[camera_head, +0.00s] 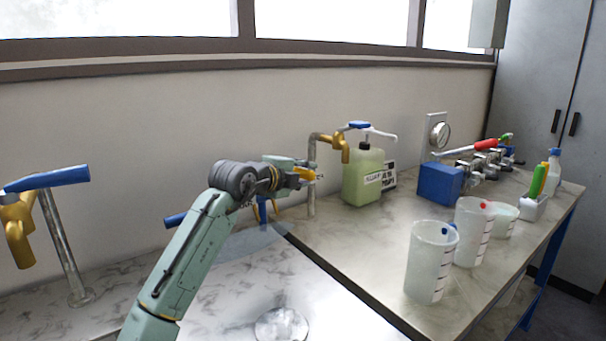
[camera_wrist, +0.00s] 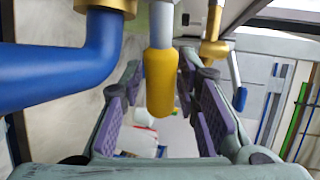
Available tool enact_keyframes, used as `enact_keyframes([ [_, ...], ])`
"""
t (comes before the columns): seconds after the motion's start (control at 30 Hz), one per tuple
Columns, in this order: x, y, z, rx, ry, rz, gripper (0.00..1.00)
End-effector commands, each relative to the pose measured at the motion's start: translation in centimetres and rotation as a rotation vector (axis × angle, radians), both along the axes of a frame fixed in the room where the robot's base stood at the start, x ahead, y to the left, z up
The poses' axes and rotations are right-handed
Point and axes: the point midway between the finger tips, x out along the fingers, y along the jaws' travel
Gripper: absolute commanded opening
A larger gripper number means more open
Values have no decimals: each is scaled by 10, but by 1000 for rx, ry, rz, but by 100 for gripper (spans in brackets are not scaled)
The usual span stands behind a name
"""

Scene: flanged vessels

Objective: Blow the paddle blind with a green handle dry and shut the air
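My gripper (camera_head: 303,170) is stretched out over the bench near the wall. In the wrist view its two purple-padded fingers (camera_wrist: 162,112) are spread on either side of a yellow grip on a silver stem (camera_wrist: 160,82), with a gap on both sides. The yellow grip is next to a brass fitting (camera_wrist: 107,4) and a thick blue pipe or handle (camera_wrist: 62,68). I cannot make out a paddle blind's plate or whether air flows.
Brass taps with blue levers stand at the left (camera_head: 45,180) and beyond my gripper (camera_head: 358,126). The bench front between bottle and beakers is clear.

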Motion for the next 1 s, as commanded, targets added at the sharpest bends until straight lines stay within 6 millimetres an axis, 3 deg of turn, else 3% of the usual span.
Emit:
enact_keyframes([
  [0.4, 0, 0, 0, 0, 0, 0, 1],
  [1.0, -1, -2, -1, 1, 2, 1, 0],
])
